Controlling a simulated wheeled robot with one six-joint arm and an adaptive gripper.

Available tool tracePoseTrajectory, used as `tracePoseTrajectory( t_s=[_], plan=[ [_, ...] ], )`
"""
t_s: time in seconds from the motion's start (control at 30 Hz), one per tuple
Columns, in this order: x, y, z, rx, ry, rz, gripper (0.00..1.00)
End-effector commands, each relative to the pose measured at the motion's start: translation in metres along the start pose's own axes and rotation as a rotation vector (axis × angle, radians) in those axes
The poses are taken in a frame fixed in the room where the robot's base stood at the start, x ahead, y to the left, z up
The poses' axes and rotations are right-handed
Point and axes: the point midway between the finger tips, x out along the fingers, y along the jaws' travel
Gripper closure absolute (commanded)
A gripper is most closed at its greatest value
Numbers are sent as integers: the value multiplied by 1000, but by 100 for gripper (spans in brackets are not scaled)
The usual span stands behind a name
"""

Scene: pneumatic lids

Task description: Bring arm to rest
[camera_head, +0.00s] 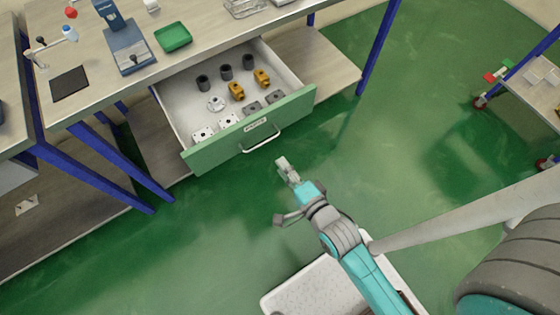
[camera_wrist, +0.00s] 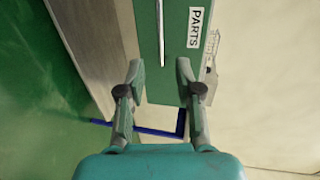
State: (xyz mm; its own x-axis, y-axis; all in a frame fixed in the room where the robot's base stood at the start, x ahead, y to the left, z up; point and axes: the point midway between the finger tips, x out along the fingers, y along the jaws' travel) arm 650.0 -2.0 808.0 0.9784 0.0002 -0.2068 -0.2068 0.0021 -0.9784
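My gripper (camera_head: 286,168) is in front of the open drawer, a little apart from its handle (camera_head: 262,142) in the head view. In the wrist view my gripper (camera_wrist: 160,68) has its two fingers spread with nothing between them. The green drawer front (camera_wrist: 178,70) with its PARTS label (camera_wrist: 197,27) and the bar handle (camera_wrist: 161,32) are ahead of the fingers. My arm stretches from the lower right of the head view toward the drawer.
The open drawer (camera_head: 172,112) sticks out under the workbench (camera_head: 200,62) and holds dark cylinders, orange parts and pale and grey plates. A green tray (camera_head: 173,37) and a blue device (camera_head: 125,45) stand on the bench. A cart (camera_head: 545,90) is at the right. Green floor (camera_head: 400,150) between is clear.

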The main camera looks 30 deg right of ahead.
Motion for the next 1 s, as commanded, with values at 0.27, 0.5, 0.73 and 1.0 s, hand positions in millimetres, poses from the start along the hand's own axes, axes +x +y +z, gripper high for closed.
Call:
tracePoseTrajectory(
  t_s=[0.27,0.5,0.73,1.0],
  plan=[
    [-2,0,0,0,0,0,65],
    [-2,0,0,0,0,0,65],
    [-9,2,0,-35,1,5,65],
    [-82,10,0,-455,-1,28,65]
  ],
)
